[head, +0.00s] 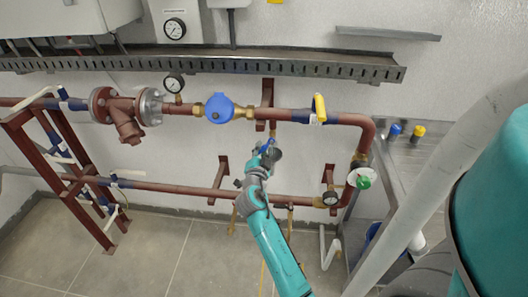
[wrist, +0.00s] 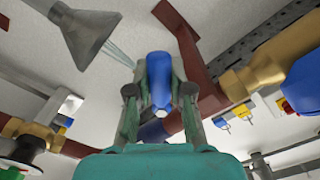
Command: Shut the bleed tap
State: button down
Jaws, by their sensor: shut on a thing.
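The bleed tap's blue handle (wrist: 159,72) stands between the two fingers of my gripper (wrist: 158,92) in the wrist view, and the fingers are shut on it. In the head view my gripper (head: 263,155) is at the small blue handle (head: 266,146), below the upper red pipe. A grey funnel (wrist: 86,34) is at the upper left of the wrist view. Thin pale streaks, like running water, reach from near the handle to the funnel. The tap's body is mostly hidden by the fingers.
A blue round meter (head: 219,108) and a yellow lever (head: 319,108) sit on the upper red pipe (head: 283,114). A lower red pipe (head: 160,187) runs behind my arm. A green handwheel (head: 363,182) and a steel counter (head: 408,150) are to the right.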

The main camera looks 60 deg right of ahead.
jog(key=m, duration=0.1)
jog(key=r+m, duration=0.1)
jog(key=m, duration=0.1)
jog(key=w+m, duration=0.1)
jog(key=shift+a+r+m, duration=0.2)
jog(key=shift+r+m, duration=0.1)
jog(key=shift+w+r+m, duration=0.1)
jog(key=shift+r+m, duration=0.35)
jog(key=shift+m, duration=0.7)
jog(key=shift+w+r+m, duration=0.1)
jog(key=shift+r+m, duration=0.35)
jog(key=shift+m, duration=0.7)
jog(key=c, duration=1)
grip_release()
jog(key=shift+r, duration=0.1)
jog(key=shift+a, duration=0.1)
jog(key=shift+v, duration=3.95)
